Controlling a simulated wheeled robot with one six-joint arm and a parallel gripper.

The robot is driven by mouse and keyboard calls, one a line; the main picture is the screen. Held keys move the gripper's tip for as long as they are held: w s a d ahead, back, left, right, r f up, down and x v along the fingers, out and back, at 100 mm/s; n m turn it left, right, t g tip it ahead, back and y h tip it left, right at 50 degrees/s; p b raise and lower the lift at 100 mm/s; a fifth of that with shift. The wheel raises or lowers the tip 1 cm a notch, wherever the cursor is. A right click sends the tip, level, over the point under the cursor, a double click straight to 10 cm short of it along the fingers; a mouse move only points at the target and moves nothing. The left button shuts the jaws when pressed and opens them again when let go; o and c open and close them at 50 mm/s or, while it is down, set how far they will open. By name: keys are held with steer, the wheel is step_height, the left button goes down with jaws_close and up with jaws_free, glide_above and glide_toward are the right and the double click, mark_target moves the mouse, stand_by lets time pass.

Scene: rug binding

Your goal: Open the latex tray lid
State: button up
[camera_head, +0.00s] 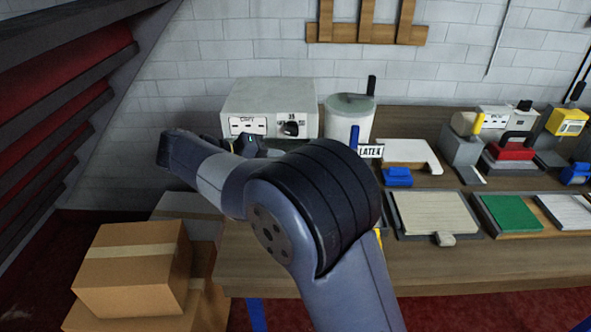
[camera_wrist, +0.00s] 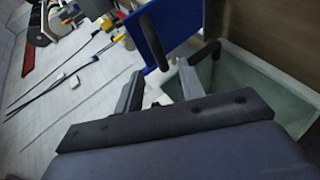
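In the wrist view a blue panel (camera_wrist: 172,22), which looks like the latex tray lid, stands raised at a steep angle, with a dark bar handle (camera_wrist: 150,38) on its face. Beside it is an open tray (camera_wrist: 262,98) with a pale greenish inside. My gripper (camera_wrist: 160,70) is open, its two fingers apart just short of the handle; I cannot tell whether they touch it. In the head view a narrow blue edge (camera_head: 354,137) shows beside the LATEX label (camera_head: 371,151). My arm hides the tray there, and my gripper (camera_head: 250,143) is partly hidden.
A white control box (camera_head: 270,100) and a round container (camera_head: 350,112) stand behind my arm. Pads and tools fill the wooden bench (camera_head: 460,265) to the right, its front strip clear. Cardboard boxes (camera_head: 132,268) are stacked at lower left.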

steer(key=v, duration=0.4)
steer(key=shift+a, duration=0.1)
steer(key=x, duration=1.1)
steer(key=shift+r+p, duration=0.25)
steer(key=shift+p, duration=0.1)
